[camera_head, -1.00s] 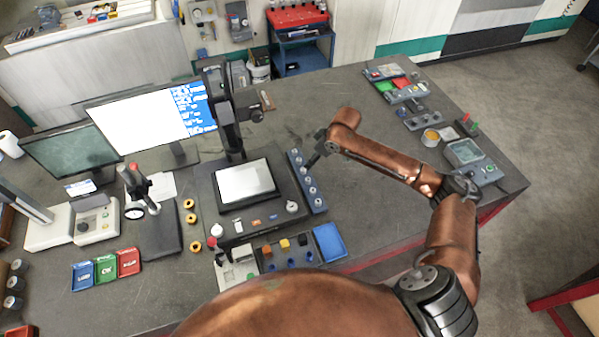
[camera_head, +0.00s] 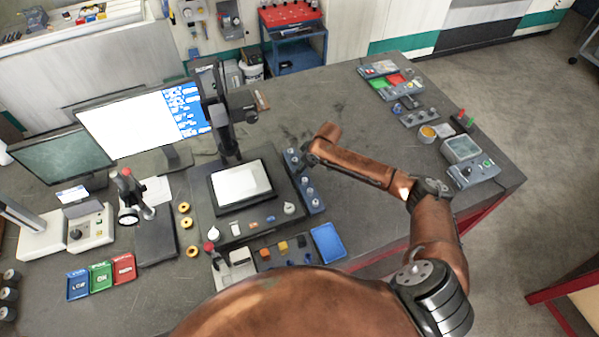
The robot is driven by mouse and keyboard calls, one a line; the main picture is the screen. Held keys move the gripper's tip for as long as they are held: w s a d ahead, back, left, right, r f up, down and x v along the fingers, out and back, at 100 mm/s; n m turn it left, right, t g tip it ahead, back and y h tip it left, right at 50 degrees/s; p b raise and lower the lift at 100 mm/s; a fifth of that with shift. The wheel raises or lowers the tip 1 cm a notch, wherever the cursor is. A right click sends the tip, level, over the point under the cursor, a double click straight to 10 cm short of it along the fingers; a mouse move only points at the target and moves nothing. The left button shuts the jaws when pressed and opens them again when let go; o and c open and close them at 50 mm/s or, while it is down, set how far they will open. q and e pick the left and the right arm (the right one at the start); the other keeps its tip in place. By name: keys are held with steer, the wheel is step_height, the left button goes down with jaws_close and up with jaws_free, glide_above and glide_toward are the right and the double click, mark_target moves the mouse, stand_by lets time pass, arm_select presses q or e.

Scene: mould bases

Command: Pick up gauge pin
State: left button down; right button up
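A narrow blue-grey rack (camera_head: 316,207) stands to the right of the measuring stage and holds several small light-topped pins, among them a pin (camera_head: 309,191) near its middle. I cannot tell which one is the gauge pin. My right gripper (camera_head: 300,163) is small and dark, pointing down at the rack's far part. It partly hides the pins there. Whether its fingers are open, shut or touching a pin is too small to tell. My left gripper is not in view.
The stage with a bright plate (camera_head: 241,184) and a dark upright stand (camera_head: 226,135) are left of the rack. A blue tray (camera_head: 328,243) lies in front. Red, green and blue trays (camera_head: 101,277) lie at left. The table right of the rack (camera_head: 365,228) is mostly clear.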

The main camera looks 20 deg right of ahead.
steer(key=shift+c, duration=0.7)
jaws_close()
steer(key=shift+r, duration=0.15)
